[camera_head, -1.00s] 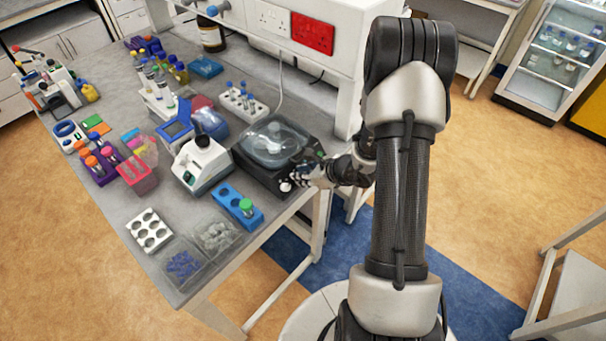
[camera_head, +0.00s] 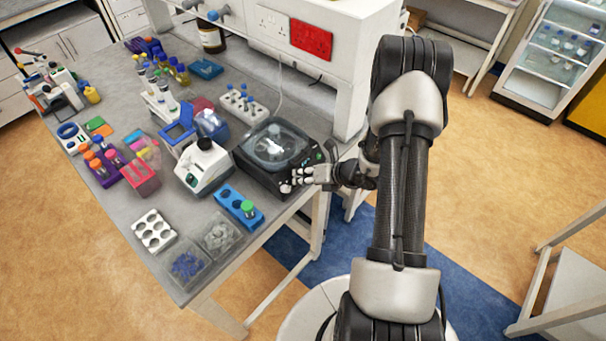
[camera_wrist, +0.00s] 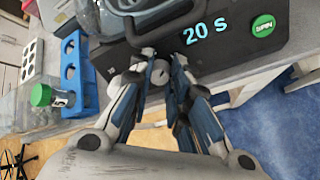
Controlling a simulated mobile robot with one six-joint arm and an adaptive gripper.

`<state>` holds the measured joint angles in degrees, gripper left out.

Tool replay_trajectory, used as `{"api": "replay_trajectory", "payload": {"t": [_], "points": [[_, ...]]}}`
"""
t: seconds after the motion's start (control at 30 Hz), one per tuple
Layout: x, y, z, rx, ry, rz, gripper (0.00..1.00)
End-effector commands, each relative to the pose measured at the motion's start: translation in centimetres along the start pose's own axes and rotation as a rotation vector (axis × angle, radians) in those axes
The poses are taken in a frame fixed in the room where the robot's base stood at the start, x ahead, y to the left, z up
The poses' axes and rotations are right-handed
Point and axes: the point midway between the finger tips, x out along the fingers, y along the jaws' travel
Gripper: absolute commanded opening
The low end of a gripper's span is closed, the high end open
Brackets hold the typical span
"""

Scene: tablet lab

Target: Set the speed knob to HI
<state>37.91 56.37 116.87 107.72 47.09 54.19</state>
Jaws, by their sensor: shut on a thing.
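The black spin machine (camera_head: 262,183) with a clear round lid stands at the table's right edge. Its front panel shows "20 s" and a green SPIN button in the wrist view (camera_wrist: 262,25). The small white speed knob (camera_wrist: 159,73) with a dark mark sits on that panel. My gripper (camera_head: 297,178) is at the front of the machine. In the wrist view its fingers (camera_wrist: 161,68) are on either side of the knob and shut on it. The fingers partly cover the knob, and I cannot read its setting or any HI label.
A blue rack (camera_head: 232,202) with a green-capped tube stands left of the machine's front. A white instrument (camera_head: 202,168) is beside the machine. Clear trays (camera_head: 220,235) lie near the table's front edge. Open floor lies to the right of the table.

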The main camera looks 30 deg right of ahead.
Motion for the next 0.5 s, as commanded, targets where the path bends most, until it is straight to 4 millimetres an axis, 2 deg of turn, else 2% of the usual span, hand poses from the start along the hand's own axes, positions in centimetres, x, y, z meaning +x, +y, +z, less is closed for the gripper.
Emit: {"api": "replay_trajectory", "payload": {"t": [0.2,0.5], "points": [[-0.07,-0.06,0.05,0.160,-0.008,0.020,0.00],[-0.02,-0.12,0.01,0.294,-0.014,0.037,0.00]]}}
